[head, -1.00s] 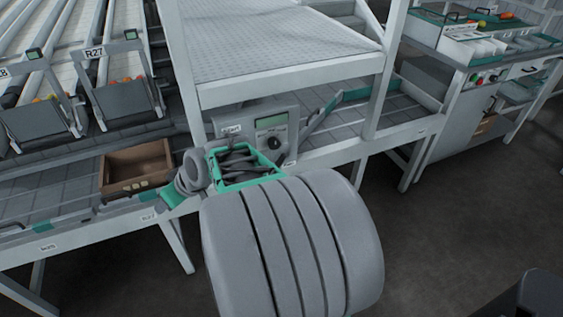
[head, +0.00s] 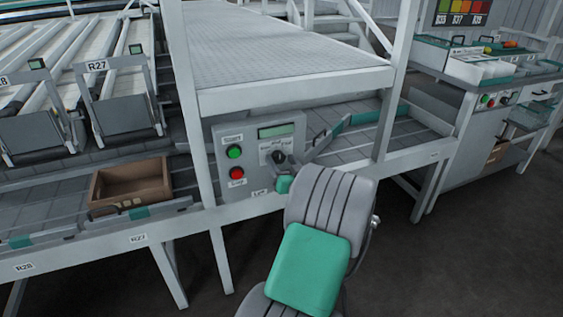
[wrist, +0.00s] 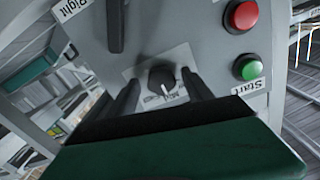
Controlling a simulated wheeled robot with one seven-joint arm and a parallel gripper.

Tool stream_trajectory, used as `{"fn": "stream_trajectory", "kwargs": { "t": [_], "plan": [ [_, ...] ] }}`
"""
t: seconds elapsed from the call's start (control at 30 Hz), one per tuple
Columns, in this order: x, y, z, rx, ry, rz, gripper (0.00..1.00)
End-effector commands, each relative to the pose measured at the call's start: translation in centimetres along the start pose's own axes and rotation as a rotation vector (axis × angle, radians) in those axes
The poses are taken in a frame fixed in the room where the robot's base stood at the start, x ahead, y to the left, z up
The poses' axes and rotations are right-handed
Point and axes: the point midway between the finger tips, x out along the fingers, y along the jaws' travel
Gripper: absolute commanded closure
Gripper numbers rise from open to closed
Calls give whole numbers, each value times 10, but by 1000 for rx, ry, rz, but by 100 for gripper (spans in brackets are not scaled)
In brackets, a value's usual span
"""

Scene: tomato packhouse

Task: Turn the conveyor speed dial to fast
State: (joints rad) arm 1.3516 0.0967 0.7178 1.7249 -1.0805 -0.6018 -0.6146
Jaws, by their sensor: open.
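The speed dial (head: 277,157) is a dark round knob on the grey control panel (head: 216,188), below a small display (head: 278,131). In the wrist view the dial (wrist: 162,78) sits on a pale label, upside down, with a light pointer mark. The label's words are too small to read. My gripper (head: 284,168) is at the panel in the head view, partly covering the dial's lower right. In the wrist view my gripper (wrist: 160,86) is open, with one dark finger on each side of the dial. I cannot tell whether either finger touches it.
A green Start button (head: 234,152) and a red button (head: 236,174) sit left of the dial. A dark bar (wrist: 116,25) stands near the dial in the wrist view. A brown crate (head: 133,186) is on the left conveyor. A white post (head: 190,110) rises beside the panel.

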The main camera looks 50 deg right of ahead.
Motion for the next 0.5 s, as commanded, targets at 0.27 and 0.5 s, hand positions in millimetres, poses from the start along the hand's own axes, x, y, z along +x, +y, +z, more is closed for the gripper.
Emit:
{"fn": "stream_trajectory", "kwargs": {
  "t": [0.27, 0.5],
  "plan": [
    [4, -1, 0, 0, 0, -1, 41],
    [4, -1, 0, 0, -1, -1, 60]
  ]
}}
